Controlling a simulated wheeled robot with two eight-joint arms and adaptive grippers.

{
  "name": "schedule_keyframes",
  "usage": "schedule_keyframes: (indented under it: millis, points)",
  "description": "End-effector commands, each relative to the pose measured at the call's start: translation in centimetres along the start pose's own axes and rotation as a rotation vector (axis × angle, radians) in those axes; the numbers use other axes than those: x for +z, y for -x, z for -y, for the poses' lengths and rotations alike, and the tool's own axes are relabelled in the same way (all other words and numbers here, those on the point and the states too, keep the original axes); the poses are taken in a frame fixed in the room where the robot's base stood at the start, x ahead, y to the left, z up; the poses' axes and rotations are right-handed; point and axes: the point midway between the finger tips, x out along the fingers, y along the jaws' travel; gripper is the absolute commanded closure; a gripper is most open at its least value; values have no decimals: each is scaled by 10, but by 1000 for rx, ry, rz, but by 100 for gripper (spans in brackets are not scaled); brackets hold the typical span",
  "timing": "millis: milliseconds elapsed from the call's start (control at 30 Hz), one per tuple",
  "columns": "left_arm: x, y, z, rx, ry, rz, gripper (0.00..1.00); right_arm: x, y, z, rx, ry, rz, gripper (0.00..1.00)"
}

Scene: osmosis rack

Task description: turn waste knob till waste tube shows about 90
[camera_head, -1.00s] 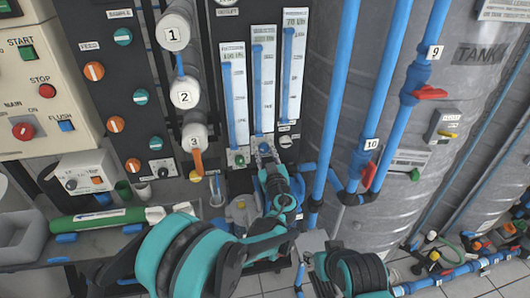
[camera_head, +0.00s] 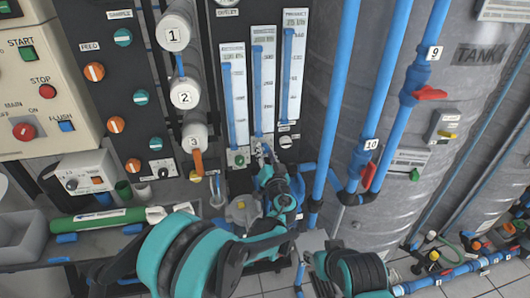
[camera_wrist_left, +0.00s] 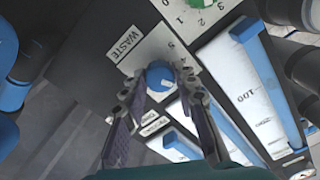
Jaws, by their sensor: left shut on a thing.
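The blue waste knob (camera_wrist_left: 160,75) sits on a white numbered dial beside the WASTE label (camera_wrist_left: 125,43) in the left wrist view. My left gripper (camera_wrist_left: 161,88) is shut on the knob, one finger on each side. In the head view my left gripper (camera_head: 263,155) is at the foot of the middle tube, hiding most of the knob. The waste tube (camera_head: 258,92), the middle one, holds a tall blue column reaching near the top of its white scale. Its figures are too small to read. My right gripper is out of view.
A green knob (camera_head: 240,159) is close on the left and another knob (camera_head: 286,141) close on the right. Blue pipes (camera_head: 335,110) and a red valve handle (camera_head: 367,176) stand to the right. A grey tank (camera_head: 455,120) is behind.

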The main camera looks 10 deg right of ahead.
Motion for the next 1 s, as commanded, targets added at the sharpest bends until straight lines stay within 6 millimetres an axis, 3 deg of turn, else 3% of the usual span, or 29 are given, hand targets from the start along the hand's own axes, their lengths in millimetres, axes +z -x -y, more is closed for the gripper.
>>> schedule_keyframes:
  millis: [1000]
  points:
    - [0, 0, -1, 1, -962, -1, 100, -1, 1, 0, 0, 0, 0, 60]
